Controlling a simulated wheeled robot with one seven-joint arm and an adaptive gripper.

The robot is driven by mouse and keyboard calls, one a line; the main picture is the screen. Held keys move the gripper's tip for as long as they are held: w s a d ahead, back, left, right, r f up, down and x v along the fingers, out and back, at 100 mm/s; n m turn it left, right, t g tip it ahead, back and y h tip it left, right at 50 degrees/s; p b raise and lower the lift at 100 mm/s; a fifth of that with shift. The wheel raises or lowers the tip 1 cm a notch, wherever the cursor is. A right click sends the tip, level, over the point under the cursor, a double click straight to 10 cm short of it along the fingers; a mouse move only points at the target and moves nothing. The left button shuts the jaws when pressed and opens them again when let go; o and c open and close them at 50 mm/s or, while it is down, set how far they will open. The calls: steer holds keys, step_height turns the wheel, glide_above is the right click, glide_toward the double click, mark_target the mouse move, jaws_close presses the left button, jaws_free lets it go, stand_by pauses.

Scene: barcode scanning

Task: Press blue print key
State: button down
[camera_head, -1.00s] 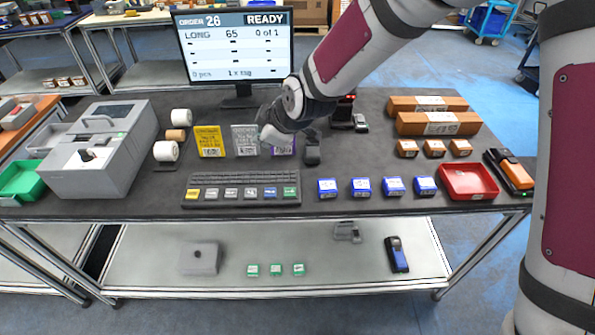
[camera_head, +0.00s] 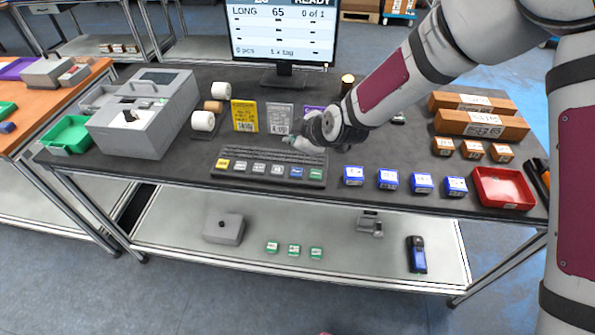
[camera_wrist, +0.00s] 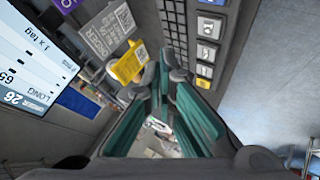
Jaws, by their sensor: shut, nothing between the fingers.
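The blue print key (camera_head: 296,172) is on the dark keyboard (camera_head: 268,157) at the table's front edge, between a grey key and the green key (camera_head: 316,174). In the wrist view a blue key (camera_wrist: 212,2) shows cut off at the top edge. My gripper (camera_head: 289,140) is above the back of the keyboard, behind the blue key and apart from it. In the wrist view its teal fingers (camera_wrist: 165,77) are together and empty, beside the key row. The yellow key (camera_wrist: 202,83) is at the near end of that row.
Yellow (camera_head: 245,116) and grey (camera_head: 279,117) label cards stand behind the keyboard, close to my gripper. The monitor (camera_head: 281,34) is behind them. Blue boxes (camera_head: 388,180) line the front edge on the right. A grey printer (camera_head: 145,115) stands on the left.

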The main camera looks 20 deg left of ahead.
mark_target(294, 173)
steer(key=shift+f+b, duration=1.25)
steer(key=shift+f, duration=2.95)
steer(key=shift+f, duration=0.15)
steer(key=shift+f, duration=0.25)
steer(key=shift+f+b, duration=0.3)
steer(key=shift+f, duration=0.15)
steer(key=shift+r, duration=0.1)
steer(key=shift+r+p, duration=0.3)
steer(key=shift+r, duration=0.5)
steer(key=shift+r+p, duration=0.75)
steer(key=shift+r, duration=1.75)
